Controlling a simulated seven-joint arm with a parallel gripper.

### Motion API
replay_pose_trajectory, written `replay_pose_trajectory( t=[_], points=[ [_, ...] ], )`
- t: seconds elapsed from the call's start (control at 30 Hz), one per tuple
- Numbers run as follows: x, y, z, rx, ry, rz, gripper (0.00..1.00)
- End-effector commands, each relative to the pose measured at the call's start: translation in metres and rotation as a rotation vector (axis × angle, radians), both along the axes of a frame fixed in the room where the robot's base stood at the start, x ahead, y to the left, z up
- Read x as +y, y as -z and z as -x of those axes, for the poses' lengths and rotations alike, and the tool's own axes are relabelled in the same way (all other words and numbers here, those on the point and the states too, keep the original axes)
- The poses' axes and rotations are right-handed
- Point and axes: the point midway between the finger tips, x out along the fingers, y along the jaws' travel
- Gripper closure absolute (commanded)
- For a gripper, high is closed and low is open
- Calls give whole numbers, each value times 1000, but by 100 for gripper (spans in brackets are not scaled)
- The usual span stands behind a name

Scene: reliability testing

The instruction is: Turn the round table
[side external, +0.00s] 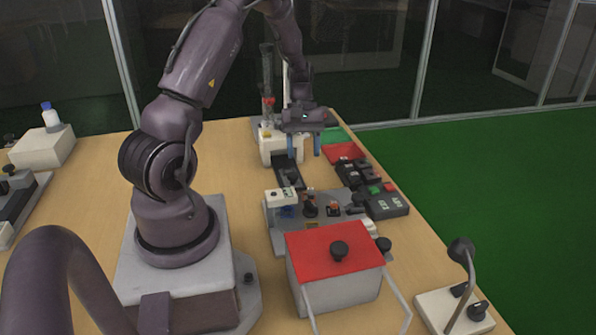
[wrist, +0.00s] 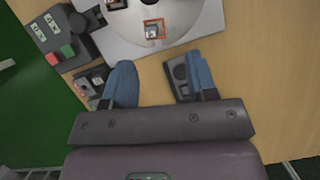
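The round table is a pale grey disc (wrist: 190,22) on a light plate at the top of the wrist view, partly cut off by the frame. A small orange-edged block (wrist: 154,29) sits on it, with dark parts nearby. In the side view, the grey station plate (side external: 277,240) stands behind the red-lidded box, and its disc is hard to make out among the small parts. My gripper (side external: 304,150) is above the bench beyond this station, pointing down. Its blue fingers are apart, with nothing between them in the wrist view (wrist: 160,75).
A red-lidded box (side external: 312,246) with a black knob stands in front of the station. A dark control box with buttons (side external: 388,206) sits to its right. A white unit with a clear tube (side external: 267,85) is behind. A small gooseneck stand (side external: 462,250) is at the front right.

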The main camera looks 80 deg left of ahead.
Motion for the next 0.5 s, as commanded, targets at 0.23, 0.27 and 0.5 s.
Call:
replay_pose_trajectory(
  t=[0.23, 0.27, 0.5],
  points=[
    [-58, -27, -47, 15, 715, -5, 36],
    [-57, -28, -45, 20, 756, -1, 36],
    [-58, -14, -35, 23, 820, 21, 36]
  ],
)
